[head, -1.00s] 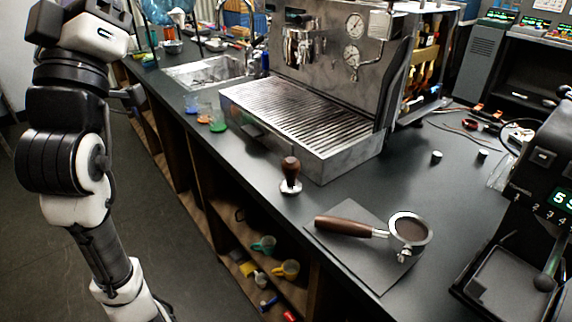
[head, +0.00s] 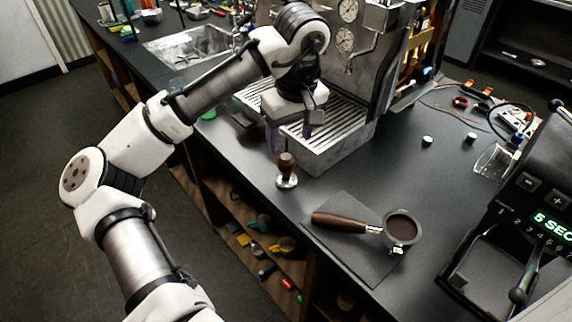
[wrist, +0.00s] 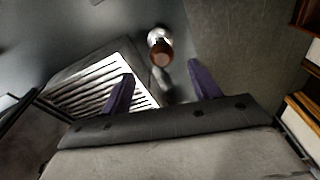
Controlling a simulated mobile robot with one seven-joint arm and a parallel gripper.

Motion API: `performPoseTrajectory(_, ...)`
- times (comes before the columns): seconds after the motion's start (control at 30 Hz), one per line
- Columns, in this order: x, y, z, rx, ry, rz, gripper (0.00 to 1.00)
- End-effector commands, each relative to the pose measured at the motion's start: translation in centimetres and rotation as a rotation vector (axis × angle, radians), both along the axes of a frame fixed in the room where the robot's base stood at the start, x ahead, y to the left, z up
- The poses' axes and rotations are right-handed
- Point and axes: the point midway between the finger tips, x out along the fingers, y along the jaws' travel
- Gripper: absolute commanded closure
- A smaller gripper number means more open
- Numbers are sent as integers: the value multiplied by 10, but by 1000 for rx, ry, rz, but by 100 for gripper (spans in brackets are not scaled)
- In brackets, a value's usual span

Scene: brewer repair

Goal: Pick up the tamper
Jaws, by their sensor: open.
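The tamper (head: 287,170) stands upright on the dark counter, with a brown wooden handle and a shiny metal base. It is near the counter's front edge, in front of the espresso machine. My gripper (head: 290,138) is open and empty, pointing down above the front of the drip tray, behind the tamper in the head view. In the wrist view the tamper (wrist: 160,46) shows beyond the two purple fingers of my gripper (wrist: 161,82), between their lines and apart from them.
The espresso machine's slatted drip tray (head: 345,132) lies under and beside my gripper. A portafilter (head: 400,228) filled with coffee rests on a dark mat (head: 345,245) to the right of the tamper. A grinder (head: 520,225) stands at the far right.

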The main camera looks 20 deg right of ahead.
Motion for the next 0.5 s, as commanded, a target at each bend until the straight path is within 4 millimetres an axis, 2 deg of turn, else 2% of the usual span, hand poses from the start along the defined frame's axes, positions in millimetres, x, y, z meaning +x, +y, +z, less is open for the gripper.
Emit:
performPoseTrajectory(0.1,2,0,-25,-3,4,-2,38)
performPoseTrajectory(0.2,5,1,-41,-2,2,0,38)
performPoseTrajectory(0.5,9,2,-65,-4,-2,-1,38)
